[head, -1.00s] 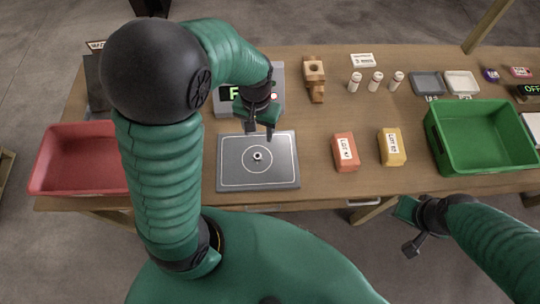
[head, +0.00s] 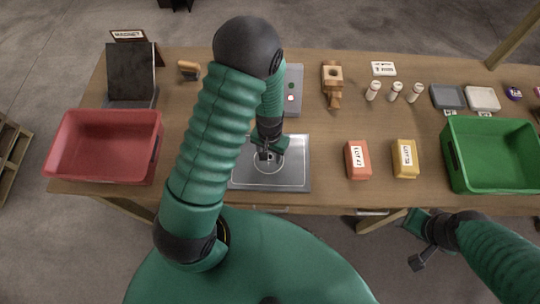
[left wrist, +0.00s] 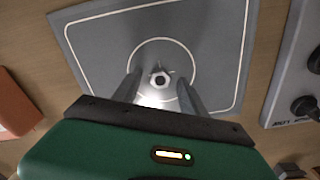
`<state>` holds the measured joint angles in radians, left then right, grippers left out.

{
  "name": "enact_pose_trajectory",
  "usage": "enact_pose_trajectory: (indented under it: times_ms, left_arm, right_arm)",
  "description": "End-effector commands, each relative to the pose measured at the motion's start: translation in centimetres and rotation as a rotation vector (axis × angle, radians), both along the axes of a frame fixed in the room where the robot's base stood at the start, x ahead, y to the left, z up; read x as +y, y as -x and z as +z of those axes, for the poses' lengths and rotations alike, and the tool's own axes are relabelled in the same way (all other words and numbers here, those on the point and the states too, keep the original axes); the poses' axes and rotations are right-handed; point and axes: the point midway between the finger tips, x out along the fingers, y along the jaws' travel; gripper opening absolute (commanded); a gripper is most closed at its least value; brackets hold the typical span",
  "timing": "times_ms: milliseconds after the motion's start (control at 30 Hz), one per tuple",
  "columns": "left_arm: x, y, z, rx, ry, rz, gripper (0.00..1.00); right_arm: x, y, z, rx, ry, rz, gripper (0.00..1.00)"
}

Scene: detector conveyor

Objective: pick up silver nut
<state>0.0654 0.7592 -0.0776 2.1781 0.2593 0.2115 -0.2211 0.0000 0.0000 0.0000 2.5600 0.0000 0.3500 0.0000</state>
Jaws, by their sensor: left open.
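The silver nut (left wrist: 160,80) lies near the middle of the white circle on the grey plate (left wrist: 100,50) in the left wrist view. My left gripper (left wrist: 158,92) is open, with one finger on each side of the nut and the nut near the tips. I cannot tell whether the fingers touch it. In the head view my left gripper (head: 268,154) is over the grey plate (head: 298,180), and it mostly hides the nut. My right gripper (head: 418,240) hangs off the front of the table, and its jaws are unclear.
A red bin (head: 105,113) stands left and a green bin (head: 490,185) right. An orange block (head: 358,165) and a yellow block (head: 405,165) stand right of the plate. A grey device (head: 293,75) is behind it. White bottles (head: 395,92) stand farther back.

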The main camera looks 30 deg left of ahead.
Motion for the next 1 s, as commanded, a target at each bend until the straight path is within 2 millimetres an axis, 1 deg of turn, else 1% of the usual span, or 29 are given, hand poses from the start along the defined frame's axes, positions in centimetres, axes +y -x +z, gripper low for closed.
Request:
enact_pose_trajectory:
  times_ms: [67,433,467,833,1000]
  left_arm:
    - [0.0,0.0,0.0,0.000,0.000,0.000,0.50]
    - [0.0,0.0,0.0,0.000,0.000,0.000,0.02]
    - [0.0,0.0,0.0,0.000,0.000,0.000,0.00]
    - [0.0,0.0,0.2,0.000,0.000,0.000,0.00]
    - [-0.1,-0.1,1.3,-0.002,0.000,-0.001,0.00]
  right_arm:
    - [0.0,0.0,0.0,0.000,0.000,0.000,0.45]
    - [0.0,0.0,0.0,0.000,0.000,0.000,0.45]
    - [0.0,0.0,0.0,0.000,0.000,0.000,0.45]
    - [0.0,0.0,-0.1,0.000,0.000,0.000,0.45]
    - [0.0,0.0,-0.3,0.000,0.000,0.000,0.45]
